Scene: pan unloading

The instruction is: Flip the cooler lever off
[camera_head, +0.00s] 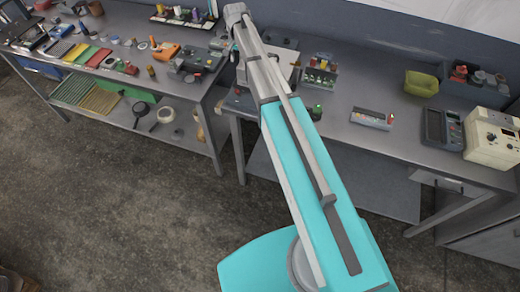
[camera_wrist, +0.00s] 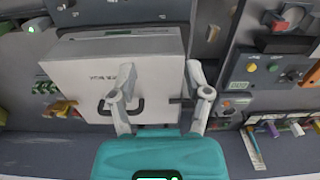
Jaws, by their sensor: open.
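My gripper (camera_wrist: 160,73) is open and empty in the wrist view. Its two grey fingers stand apart in front of a white box (camera_wrist: 75,77) with dark lettering and a black handle (camera_wrist: 136,107). A small dark bar-shaped part (camera_wrist: 181,101) shows beside the right finger. No part is clearly marked as the cooler lever, so I cannot tell which it is. In the head view my arm crosses the bench, and the white box (camera_head: 286,66) is partly hidden behind it. The fingers cannot be made out there.
A grey control panel (camera_wrist: 242,88) with coloured buttons stands right of the box in the wrist view. Bare bench (camera_head: 365,82) lies between rack and bin.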

